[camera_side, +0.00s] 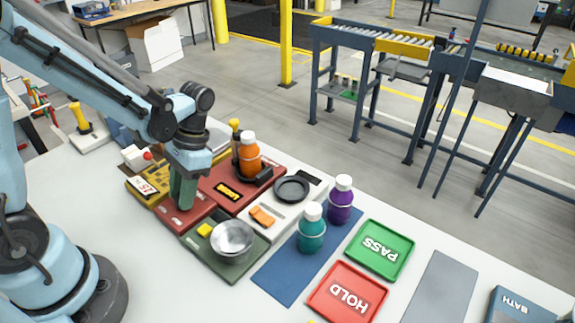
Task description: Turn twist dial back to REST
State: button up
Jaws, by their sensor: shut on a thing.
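My gripper (182,206) points straight down onto a small red panel (172,222) left of the middle of the table. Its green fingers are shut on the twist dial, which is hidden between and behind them. The dial's pointer and the REST mark cannot be read from this view.
A yellow unit with a "15" display (143,187) lies left of my gripper. Right of it are a red station with an orange bottle (249,158), and a green tray with a metal bowl (232,238). Teal (312,232) and purple (340,203) bottles stand on a blue mat. PASS (379,248) and HOLD (347,294) trays lie further right.

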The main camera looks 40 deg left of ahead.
jog(key=shift+n+h, duration=0.3)
jog(key=shift+n, duration=0.3)
jog(key=o, duration=1)
jog(key=v, duration=1.2)
jog(key=shift+s, duration=0.1)
